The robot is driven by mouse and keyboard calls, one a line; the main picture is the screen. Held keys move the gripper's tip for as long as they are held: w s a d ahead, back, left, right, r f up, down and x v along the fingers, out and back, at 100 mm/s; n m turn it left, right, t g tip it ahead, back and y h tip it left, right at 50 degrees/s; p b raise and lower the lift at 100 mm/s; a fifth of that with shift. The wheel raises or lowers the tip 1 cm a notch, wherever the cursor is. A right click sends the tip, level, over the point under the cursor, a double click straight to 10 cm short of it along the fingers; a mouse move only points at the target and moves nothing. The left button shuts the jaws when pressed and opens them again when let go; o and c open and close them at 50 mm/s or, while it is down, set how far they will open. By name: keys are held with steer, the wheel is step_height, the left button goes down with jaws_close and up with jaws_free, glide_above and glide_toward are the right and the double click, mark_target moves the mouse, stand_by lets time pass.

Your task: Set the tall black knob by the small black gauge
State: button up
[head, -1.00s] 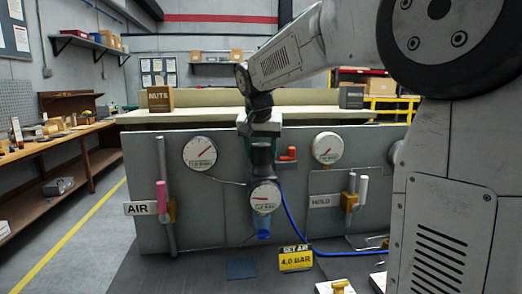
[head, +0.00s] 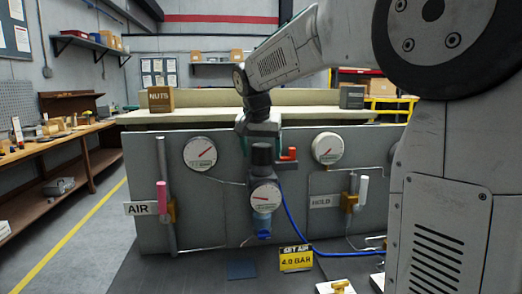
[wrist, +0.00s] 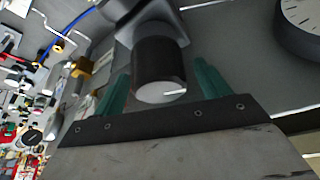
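The tall black knob (head: 262,155) stands on the regulator, above a small round gauge (head: 265,196) that has a white face and a red needle in the head view. In the wrist view the knob (wrist: 160,62) is a dark ribbed cylinder with a grey end and a white mark. My gripper (wrist: 160,90) is open, its two green fingers on either side of the knob's end with gaps; I cannot tell whether they overlap its depth. In the head view my gripper (head: 263,130) is just above the knob, its fingers mostly hidden.
A yellow-black sign (head: 296,258) reads "SET AIR 4.0 BAR". Larger gauges are at left (head: 200,153) and right (head: 327,148) on the grey panel (head: 225,215). A red-handled valve (head: 288,155) sits close right of the knob. A blue hose (head: 290,222) curves below.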

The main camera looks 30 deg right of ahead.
mark_target(260, 145)
steer(key=v, duration=0.7)
steer(key=shift+r, duration=0.4)
steer(key=shift+s+a+f+n, duration=0.1)
steer(key=shift+a+f+n, duration=0.05)
steer(key=shift+f+n, duration=0.3)
steer(key=s+f, duration=0.1)
steer(key=s+a+f+n, duration=0.1)
steer(key=f, duration=0.1)
steer(key=s+f+n+g+y, duration=0.1)
steer(key=s+f, duration=0.1)
steer(key=shift+a+n, duration=0.25)
steer(key=shift+a, duration=0.1)
steer(key=s+a+f+n, duration=0.2)
steer(key=s+f, duration=0.2)
steer(key=s, duration=0.5)
steer(key=s+a+f+n+y, duration=0.1)
steer(key=s+a+f+n, duration=0.1)
steer(key=s+f, duration=0.3)
steer(key=s+a+f+n+y, duration=0.1)
steer(key=s+a+f, duration=0.3)
steer(key=s, duration=0.9)
steer(key=shift+s+f+n+g, duration=0.25)
steer(key=shift+f+n+g, duration=0.15)
steer(key=shift+f, duration=0.35)
steer(key=shift+a, duration=0.15)
